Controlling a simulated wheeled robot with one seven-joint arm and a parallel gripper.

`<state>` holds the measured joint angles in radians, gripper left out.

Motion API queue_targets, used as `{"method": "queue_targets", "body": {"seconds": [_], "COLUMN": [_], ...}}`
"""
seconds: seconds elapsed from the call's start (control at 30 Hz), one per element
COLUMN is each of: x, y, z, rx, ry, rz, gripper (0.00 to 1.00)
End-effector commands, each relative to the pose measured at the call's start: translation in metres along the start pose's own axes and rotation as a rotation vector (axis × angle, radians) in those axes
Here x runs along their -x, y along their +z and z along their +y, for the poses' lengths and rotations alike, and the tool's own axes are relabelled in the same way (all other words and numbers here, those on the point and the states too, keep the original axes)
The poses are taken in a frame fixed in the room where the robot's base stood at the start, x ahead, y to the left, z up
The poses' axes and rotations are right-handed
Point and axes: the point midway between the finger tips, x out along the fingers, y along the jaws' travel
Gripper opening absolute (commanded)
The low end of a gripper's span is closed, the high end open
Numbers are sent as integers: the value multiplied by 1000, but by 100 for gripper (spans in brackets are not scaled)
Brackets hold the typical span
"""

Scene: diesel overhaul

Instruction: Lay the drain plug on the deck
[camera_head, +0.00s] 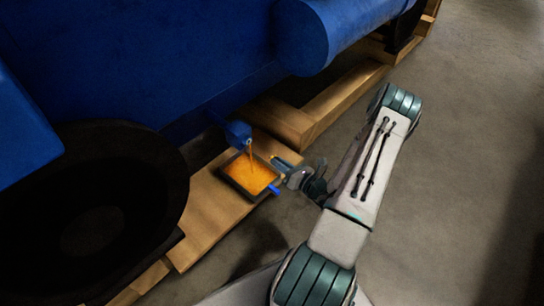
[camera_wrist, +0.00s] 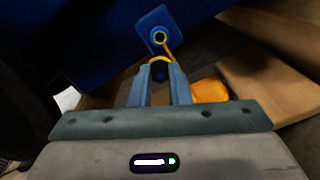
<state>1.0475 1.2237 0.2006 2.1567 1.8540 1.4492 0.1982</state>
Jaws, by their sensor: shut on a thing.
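My gripper (camera_wrist: 158,80) is shut on the drain plug (camera_wrist: 158,70), a small dark piece with a yellow ring, held between the two blue-grey fingertips in the wrist view. In the head view my gripper (camera_head: 283,166) is beside the right edge of the drain pan; the plug is too small to make out there. The wooden deck (camera_head: 202,215) lies under the pan and shows at the right of the wrist view (camera_wrist: 265,85). The plug is off the deck. The open drain hole (camera_wrist: 160,38) is just beyond the plug.
Orange oil (camera_head: 250,160) runs from the blue drain boss (camera_head: 237,131) into the black square pan (camera_head: 236,191). The blue engine (camera_head: 150,60) overhangs at the back left. A big black wheel-like part (camera_head: 110,190) stands left. Bare deck lies in front of the pan.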

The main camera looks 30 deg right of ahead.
Motion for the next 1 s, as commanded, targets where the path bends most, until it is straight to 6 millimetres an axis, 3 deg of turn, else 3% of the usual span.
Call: {"method": "queue_targets", "body": {"seconds": [0.53,0.87,1.0], "x": [78,84,77], "y": [1,0,4], "z": [0,0,3], "rx": [1,1,3], "ry": [-2,1,18], "rz": [-2,-1,7], "gripper": [0,0,0]}}
